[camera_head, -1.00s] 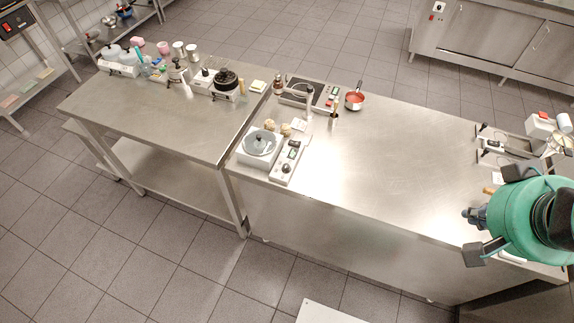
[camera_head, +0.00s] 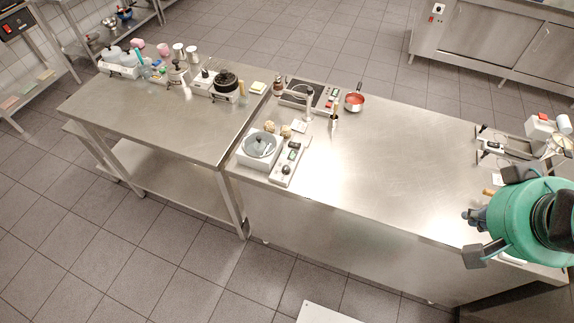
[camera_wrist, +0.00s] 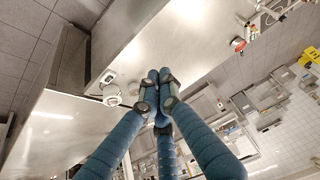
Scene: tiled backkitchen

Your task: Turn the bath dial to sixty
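The dial's marks are too small to read. My green arm is at the far right of the head view, well away from the bath. In the wrist view the blue fingers of my gripper (camera_wrist: 158,77) come together at their tips, with nothing seen between them. I cannot make out the dial in the wrist view.
A red saucepan (camera_head: 355,102) stands behind the bath, also in the wrist view (camera_wrist: 238,44). Round tan items (camera_head: 285,131) sit beside the bath. The counter's middle (camera_head: 400,160) is clear.

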